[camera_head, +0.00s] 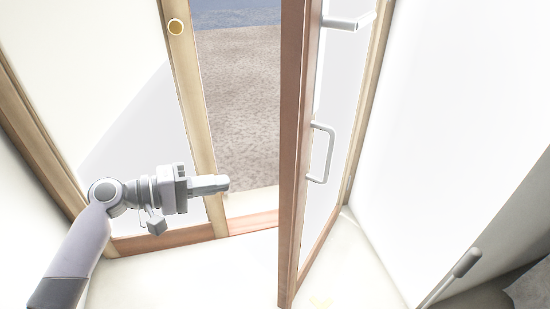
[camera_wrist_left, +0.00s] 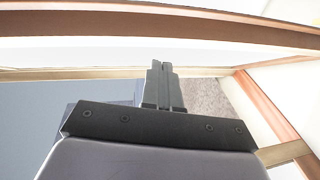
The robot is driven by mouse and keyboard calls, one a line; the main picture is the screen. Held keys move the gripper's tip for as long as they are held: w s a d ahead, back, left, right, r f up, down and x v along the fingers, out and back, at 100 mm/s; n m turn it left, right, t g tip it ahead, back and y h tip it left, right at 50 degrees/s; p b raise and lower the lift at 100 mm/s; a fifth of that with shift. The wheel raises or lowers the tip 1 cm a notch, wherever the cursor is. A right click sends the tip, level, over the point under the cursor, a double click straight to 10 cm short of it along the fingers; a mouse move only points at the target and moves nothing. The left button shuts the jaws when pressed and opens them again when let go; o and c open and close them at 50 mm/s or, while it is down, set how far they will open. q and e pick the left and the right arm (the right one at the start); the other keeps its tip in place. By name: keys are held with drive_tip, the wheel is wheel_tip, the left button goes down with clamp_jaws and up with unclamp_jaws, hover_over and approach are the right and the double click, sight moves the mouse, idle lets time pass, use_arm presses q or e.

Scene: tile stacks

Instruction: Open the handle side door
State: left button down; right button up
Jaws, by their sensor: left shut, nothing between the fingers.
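The door (camera_head: 292,150) has a reddish-brown wooden frame and a pale panel. It stands swung open, at an angle to the doorway, in the head view. A grey bar handle (camera_head: 322,153) is on its right face, with another grey handle or lever (camera_head: 345,23) above it. My left gripper (camera_head: 226,183) is shut and empty, in front of the door opening, left of the door edge and apart from it. In the left wrist view its closed fingers (camera_wrist_left: 161,68) point ahead, with wooden frame parts beyond. My right gripper is not in view.
The doorway shows brown ground (camera_head: 240,100) outside. A white wall (camera_head: 455,120) is on the right. The pale floor (camera_head: 200,275) in front is clear.

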use_arm(q)
wheel_tip(320, 180, up, 7)
drive_tip(key=g+h, duration=0.1)
drive_tip(key=h, duration=0.2)
approach(286, 142)
drive_tip(key=shift+m+g, duration=0.3)
drive_tip(key=x, duration=0.5)
drive_tip(key=shift+w+d+r+b, duration=0.1)
drive_tip(key=shift+w+d+b, duration=0.1)
drive_tip(key=shift+b, duration=0.15)
drive_tip(key=s+d, duration=0.2)
drive_tip(key=shift+d, duration=0.4)
drive_tip(key=shift+w, duration=0.1)
